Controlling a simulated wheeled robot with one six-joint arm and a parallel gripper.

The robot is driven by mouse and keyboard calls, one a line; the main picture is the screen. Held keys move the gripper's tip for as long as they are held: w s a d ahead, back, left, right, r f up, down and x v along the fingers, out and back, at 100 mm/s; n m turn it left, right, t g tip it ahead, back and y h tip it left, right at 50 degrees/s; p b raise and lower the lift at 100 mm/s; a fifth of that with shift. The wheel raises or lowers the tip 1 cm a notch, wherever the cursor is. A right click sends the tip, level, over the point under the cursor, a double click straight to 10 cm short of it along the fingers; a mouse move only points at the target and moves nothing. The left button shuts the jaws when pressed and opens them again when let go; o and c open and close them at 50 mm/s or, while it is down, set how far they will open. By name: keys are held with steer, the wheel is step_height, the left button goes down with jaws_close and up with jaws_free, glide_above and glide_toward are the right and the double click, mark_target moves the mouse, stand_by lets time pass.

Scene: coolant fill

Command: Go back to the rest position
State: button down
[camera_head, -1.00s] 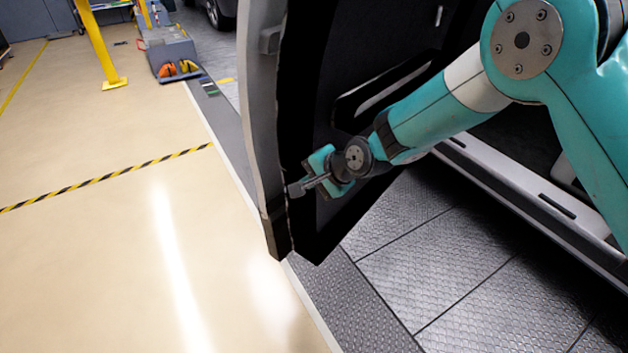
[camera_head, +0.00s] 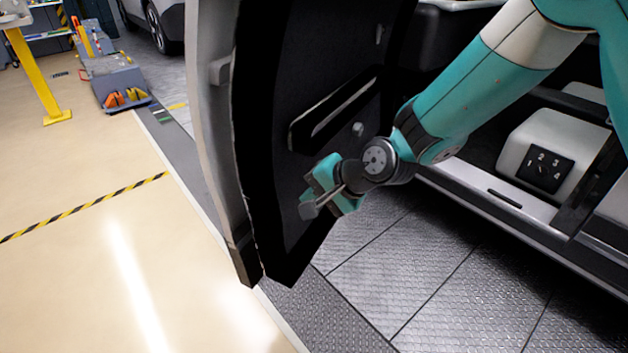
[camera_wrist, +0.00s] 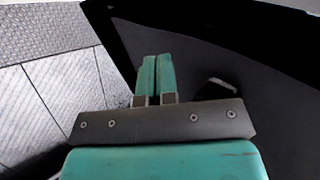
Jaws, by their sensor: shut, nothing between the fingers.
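My gripper (camera_head: 311,205) is beside the inner face of the open car door (camera_head: 290,95) in the head view. Its fingers point to the lower left, near the door's lower part. In the wrist view my gripper (camera_wrist: 154,62) shows two teal fingers pressed together with nothing between them. The dark door panel (camera_wrist: 270,110) fills the right of the wrist view. I cannot tell whether the gripper touches the door.
The car's sill (camera_head: 490,200) and open cabin lie to the right. Metal floor plates (camera_head: 400,265) are clear below the arm. A yellow post (camera_head: 38,75) and a grey unit (camera_head: 115,80) stand at the far left. Beige floor (camera_head: 70,270) is free.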

steer(key=s+d+r+n+g+h+p, duration=0.1)
steer(key=s+d+r+n, duration=0.4)
steer(key=s, duration=0.3)
steer(key=s+d+r+n+g+h, duration=0.2)
steer(key=s+d+r+n, duration=0.1)
steer(key=s+d+r, duration=0.4)
steer(key=s+d+r+n+g+h+p, duration=0.1)
steer(key=s+d+r+n, duration=0.35)
steer(key=s, duration=0.55)
step_height(320, 180, up, 14)
steer(key=p, duration=1.3)
steer(key=shift+w, duration=0.4)
steer(key=shift+f, duration=0.1)
steer(key=shift+d, duration=0.1)
